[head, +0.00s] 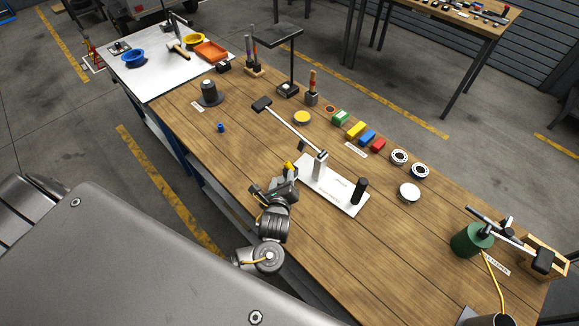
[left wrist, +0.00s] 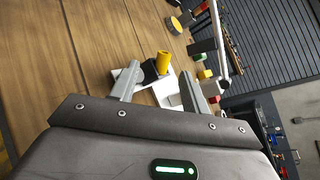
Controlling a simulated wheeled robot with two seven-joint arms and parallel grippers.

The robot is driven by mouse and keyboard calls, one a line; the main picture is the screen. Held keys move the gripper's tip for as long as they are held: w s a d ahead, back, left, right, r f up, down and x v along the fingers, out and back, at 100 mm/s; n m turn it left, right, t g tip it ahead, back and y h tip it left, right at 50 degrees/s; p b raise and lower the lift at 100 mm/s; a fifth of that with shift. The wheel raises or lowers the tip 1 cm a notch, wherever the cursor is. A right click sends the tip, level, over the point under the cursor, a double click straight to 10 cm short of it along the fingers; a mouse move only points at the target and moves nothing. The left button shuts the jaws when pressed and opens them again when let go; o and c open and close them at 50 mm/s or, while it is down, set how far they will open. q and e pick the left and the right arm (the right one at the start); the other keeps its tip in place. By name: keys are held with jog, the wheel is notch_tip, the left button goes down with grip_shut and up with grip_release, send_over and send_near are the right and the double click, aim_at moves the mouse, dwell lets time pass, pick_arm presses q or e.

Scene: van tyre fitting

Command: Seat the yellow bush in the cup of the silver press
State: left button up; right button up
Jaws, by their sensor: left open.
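The silver press has a pale base plate (head: 345,201), a post (head: 320,165) and a raised lever (head: 290,128) with a black handle. The yellow bush (head: 289,167) is at the near left end of the plate. In the left wrist view the yellow bush (left wrist: 163,62) leans beside or over a dark part (left wrist: 150,72), maybe the cup. I cannot tell whether it is in it. My left gripper (head: 284,182) is open just this side of the bush. Its fingers (left wrist: 162,88) show apart, with the bush in the gap beyond the tips. My right gripper is out of view.
A small blue bush (head: 221,127) and a dark cylinder on a stand (head: 209,93) are left of the press. Coloured blocks (head: 367,138) and round parts (head: 409,192) lie behind and right. A green lever device (head: 470,241) stands far right. Bare wood lies in front.

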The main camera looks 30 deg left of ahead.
aim_at(286, 165)
pick_arm(q)
jog(key=shift+r+p+x, duration=0.15)
jog(key=shift+p+x, duration=0.2)
jog(key=shift+x, duration=1.25)
jog(key=shift+r+p+x, duration=0.15)
jog(key=shift+p+x, duration=0.15)
jog(key=shift+x, duration=1.3)
jog(key=shift+w+d, duration=0.1)
jog(key=shift+d, duration=0.05)
jog(key=shift+c, duration=0.9)
grip_shut()
